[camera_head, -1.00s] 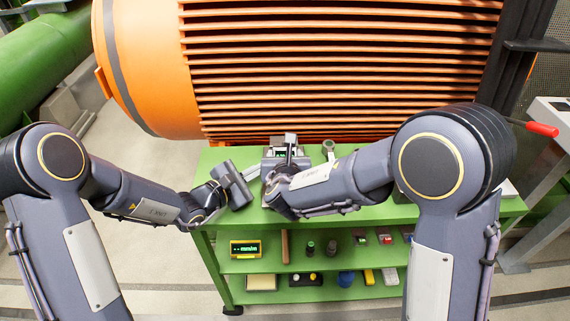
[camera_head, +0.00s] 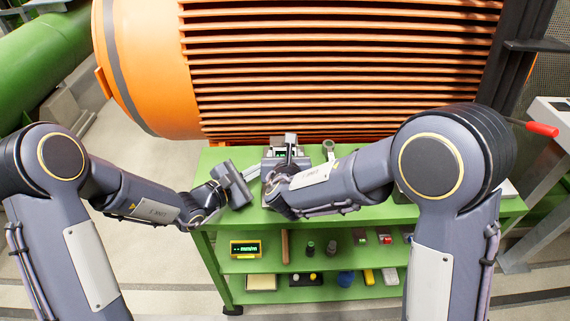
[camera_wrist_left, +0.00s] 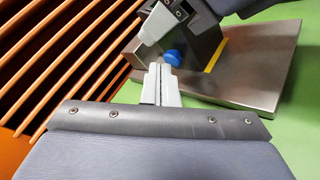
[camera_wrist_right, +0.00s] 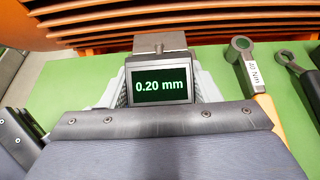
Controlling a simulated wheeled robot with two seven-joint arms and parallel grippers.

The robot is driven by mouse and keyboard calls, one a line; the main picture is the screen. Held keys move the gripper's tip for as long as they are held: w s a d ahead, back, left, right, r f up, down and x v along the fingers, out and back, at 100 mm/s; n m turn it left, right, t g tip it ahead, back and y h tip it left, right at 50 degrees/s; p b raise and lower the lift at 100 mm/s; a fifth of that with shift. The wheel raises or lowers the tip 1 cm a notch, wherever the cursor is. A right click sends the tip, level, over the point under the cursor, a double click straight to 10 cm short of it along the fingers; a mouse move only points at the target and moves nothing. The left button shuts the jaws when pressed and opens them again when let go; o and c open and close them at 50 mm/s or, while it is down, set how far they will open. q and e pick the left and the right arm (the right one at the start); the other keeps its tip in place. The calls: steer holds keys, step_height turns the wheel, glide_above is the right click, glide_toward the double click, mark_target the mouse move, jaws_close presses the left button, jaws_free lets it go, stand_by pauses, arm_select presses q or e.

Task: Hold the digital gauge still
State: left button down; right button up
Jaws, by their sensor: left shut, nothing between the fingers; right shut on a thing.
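The digital gauge (camera_wrist_right: 161,86) shows a dark screen with green "0.20 mm" in the right wrist view. My right gripper (camera_head: 284,164) is shut on it, with a light finger on each side of the screen. The gauge (camera_head: 281,152) is partly hidden by my right gripper in the head view, at the back of the green cart top. My left gripper (camera_wrist_left: 162,76) is shut and empty, its fingertips close to a blue knob (camera_wrist_left: 173,57) beside a dark block. I cannot tell whether they touch.
A steel plate (camera_wrist_left: 262,75) with a yellow line lies on the green top. A torque wrench (camera_wrist_right: 242,58) with an orange handle and a dark wrench (camera_wrist_right: 292,68) lie right of the gauge. The orange finned motor (camera_head: 330,70) stands close behind. Shelves below hold several small items.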

arm_select(q)
steer(key=shift+d, duration=0.1)
arm_select(e)
steer(key=shift+s+f, duration=0.15)
steer(key=shift+f, duration=0.25)
arm_select(q)
steer(key=shift+d, duration=0.35)
steer(key=shift+a, duration=3.4)
